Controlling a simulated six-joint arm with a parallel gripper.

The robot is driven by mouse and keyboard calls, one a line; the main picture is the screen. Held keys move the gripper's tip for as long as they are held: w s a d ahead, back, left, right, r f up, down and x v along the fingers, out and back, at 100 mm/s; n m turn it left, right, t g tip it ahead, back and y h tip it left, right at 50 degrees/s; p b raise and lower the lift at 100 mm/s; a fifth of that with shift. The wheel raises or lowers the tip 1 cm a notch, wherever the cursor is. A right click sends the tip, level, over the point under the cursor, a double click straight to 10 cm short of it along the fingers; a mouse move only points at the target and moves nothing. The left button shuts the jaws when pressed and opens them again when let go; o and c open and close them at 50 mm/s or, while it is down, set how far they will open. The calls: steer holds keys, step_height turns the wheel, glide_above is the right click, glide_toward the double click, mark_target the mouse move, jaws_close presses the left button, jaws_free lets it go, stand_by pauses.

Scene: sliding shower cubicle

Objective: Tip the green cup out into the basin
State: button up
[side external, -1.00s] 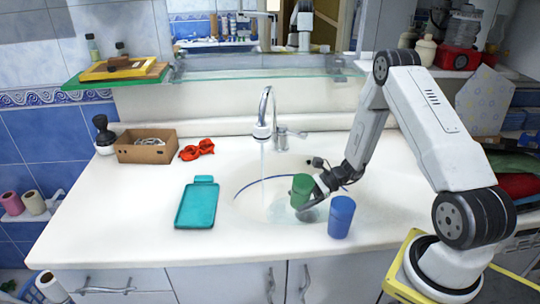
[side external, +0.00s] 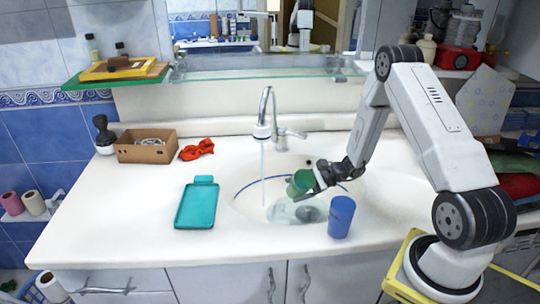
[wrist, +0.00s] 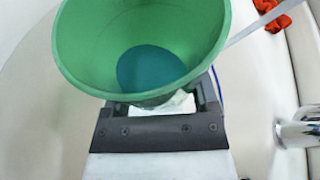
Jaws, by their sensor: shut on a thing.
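The green cup (side external: 299,184) is held above the basin (side external: 262,207), right of the running water. It tilts, its mouth leaning up and to the left in the side view. My gripper (side external: 315,181) is shut on the cup from the right. In the wrist view my gripper (wrist: 160,118) is below the cup (wrist: 190,25), whose wide mouth faces the camera. A dark blue-green patch shows inside it; I cannot tell whether this is liquid or the cup's bottom. No stream from the cup is visible.
The tap (side external: 264,115) runs a thin stream into the basin. A blue cup (side external: 341,217) stands at the basin's front right rim. A teal tray (side external: 196,205) lies left of the basin. A cardboard box (side external: 146,148) and red cloth (side external: 197,150) are farther back.

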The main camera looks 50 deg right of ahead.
mark_target(298, 173)
steer(key=shift+w+d+r+n+t, duration=0.15)
steer(key=shift+w+r+n+t, duration=0.2)
steer(key=shift+r+n, duration=0.35)
steer(key=shift+w+d+r+n+t, duration=0.2)
steer(key=shift+r+n+t, duration=0.3)
steer(key=shift+n, duration=0.2)
steer(key=shift+w+r+n+t, duration=0.15)
steer(key=shift+r+n+t, duration=0.7)
steer(key=shift+r+n, duration=0.55)
steer(key=shift+s+a+r+n+t+y, duration=0.15)
steer(key=shift+r+n+t, duration=0.1)
steer(key=shift+r+n, duration=0.45)
steer(key=shift+s+d+r+n+t+y, duration=0.15)
steer(key=shift+r+n+t, duration=0.2)
steer(key=shift+n, duration=0.55)
steer(key=shift+s+a+r+n+t+y, duration=0.15)
steer(key=shift+r+n+y, duration=0.2)
steer(key=shift+n, duration=0.3)
steer(key=shift+s+a+r+n+t+y, duration=0.1)
steer(key=shift+s+r+n, duration=0.1)
steer(key=shift+r+n, duration=0.4)
steer(key=shift+s+a+r+n+t+y, duration=0.15)
steer(key=shift+r+n+y, duration=0.15)
steer(key=shift+n, duration=0.45)
steer(key=shift+r, duration=0.2)
